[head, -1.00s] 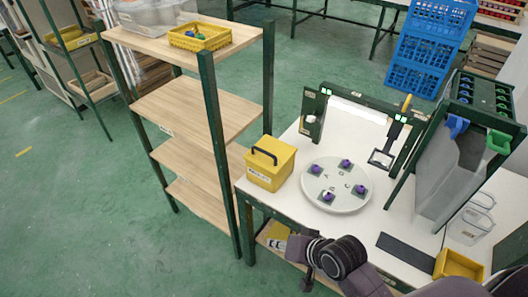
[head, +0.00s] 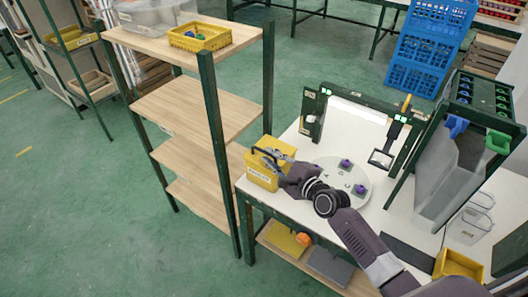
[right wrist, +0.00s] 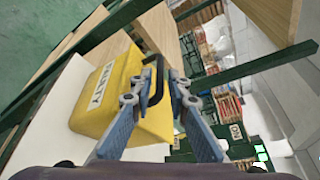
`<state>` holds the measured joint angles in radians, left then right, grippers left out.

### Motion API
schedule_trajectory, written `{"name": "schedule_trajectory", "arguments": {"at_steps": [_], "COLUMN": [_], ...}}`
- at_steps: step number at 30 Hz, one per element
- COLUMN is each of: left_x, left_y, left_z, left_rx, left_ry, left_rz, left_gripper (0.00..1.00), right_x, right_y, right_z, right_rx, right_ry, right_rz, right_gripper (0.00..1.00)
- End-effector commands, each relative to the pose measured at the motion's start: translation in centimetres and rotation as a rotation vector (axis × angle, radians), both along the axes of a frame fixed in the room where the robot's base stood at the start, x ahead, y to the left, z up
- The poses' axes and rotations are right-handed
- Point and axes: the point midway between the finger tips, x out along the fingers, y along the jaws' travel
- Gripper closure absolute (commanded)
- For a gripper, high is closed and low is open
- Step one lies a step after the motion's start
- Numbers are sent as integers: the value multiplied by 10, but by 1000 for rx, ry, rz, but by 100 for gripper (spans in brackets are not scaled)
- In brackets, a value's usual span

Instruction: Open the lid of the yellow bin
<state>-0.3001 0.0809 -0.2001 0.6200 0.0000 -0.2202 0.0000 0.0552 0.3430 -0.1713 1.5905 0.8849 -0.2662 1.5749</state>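The yellow bin (head: 262,177) stands at the left end of the white table in the head view, its lid down. It also shows in the right wrist view (right wrist: 108,105), tilted, with a label on its side. The black lid handle (right wrist: 157,85) stands up from the lid. My right gripper (right wrist: 163,75) is at this handle, with its fingertips close on either side of it. The fingers partly cover the handle, and I cannot tell whether they grip it. In the head view, the right gripper (head: 270,156) is over the lid. My left gripper is not in view.
A round white turntable (head: 350,200) with purple pieces lies right of the bin, partly behind my right arm. A wooden shelf rack (head: 195,105) stands close on the left. A green frame (head: 365,100) and grey chutes (head: 450,170) stand behind and right.

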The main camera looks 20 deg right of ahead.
Motion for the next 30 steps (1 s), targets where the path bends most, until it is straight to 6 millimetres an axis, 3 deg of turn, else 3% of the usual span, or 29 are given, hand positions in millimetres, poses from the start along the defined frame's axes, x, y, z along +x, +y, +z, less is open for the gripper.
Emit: {"name": "schedule_trajectory", "arguments": {"at_steps": [3, 9, 19, 24, 30], "left_x": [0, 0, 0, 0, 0], "left_y": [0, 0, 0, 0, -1], "left_z": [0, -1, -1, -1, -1], "left_rx": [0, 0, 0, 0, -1], "left_ry": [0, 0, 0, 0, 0], "left_rz": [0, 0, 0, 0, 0], "left_gripper": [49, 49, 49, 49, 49], "right_x": [17, 33, 36, 36, 36], "right_y": [6, 12, 13, 12, 12], "right_z": [-3, -8, -9, -9, -9], "right_rx": [-1, -1, -2, -2, -2], "right_ry": [-1, 1, 1, 1, 1], "right_rz": [1, 2, 1, 1, 1], "right_gripper": [84, 84, 84, 100, 100]}}
